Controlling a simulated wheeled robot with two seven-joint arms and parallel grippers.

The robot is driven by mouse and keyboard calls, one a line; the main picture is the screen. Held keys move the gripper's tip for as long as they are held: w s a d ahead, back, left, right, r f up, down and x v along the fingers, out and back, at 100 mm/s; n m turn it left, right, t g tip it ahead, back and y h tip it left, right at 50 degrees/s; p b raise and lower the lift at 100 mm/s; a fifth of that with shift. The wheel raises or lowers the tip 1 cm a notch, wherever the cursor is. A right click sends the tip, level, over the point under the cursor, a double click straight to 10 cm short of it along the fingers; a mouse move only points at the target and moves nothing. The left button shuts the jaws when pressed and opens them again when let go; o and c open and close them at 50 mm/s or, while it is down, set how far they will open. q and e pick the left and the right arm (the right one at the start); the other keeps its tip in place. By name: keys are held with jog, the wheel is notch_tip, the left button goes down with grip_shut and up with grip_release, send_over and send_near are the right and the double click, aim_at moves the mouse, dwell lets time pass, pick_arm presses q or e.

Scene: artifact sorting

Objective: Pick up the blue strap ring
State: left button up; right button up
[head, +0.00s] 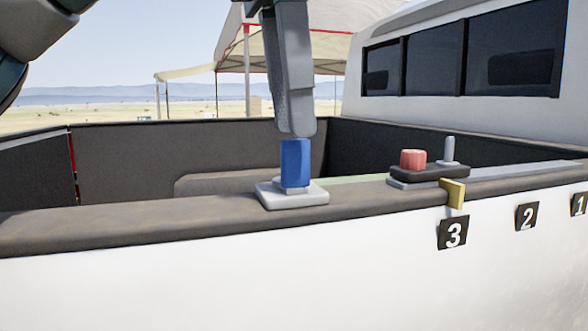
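The blue strap ring (295,163) stands upright on a square light-grey base (292,196) on the truck bed's side rail. My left gripper (298,132) points down from above, its fingertips at the ring's top edge in the picture. The fingers line up nearly one behind the other, so the gap between them is hidden. I cannot tell whether they touch the ring or stand around it. My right gripper is not in view.
A dark holder (428,173) with a red knobbed piece (412,159) and a grey peg (448,150) stands to the right on the rail. A yellow bracket (453,193) hangs at the rail above label 3 (453,233). The rail left of the base is clear.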

aim_at(296, 146)
pick_arm(q)
jog(key=shift+d+f+p, duration=0.2)
jog(key=shift+f+p, duration=0.2)
jog(key=shift+f, duration=1.9)
grip_shut()
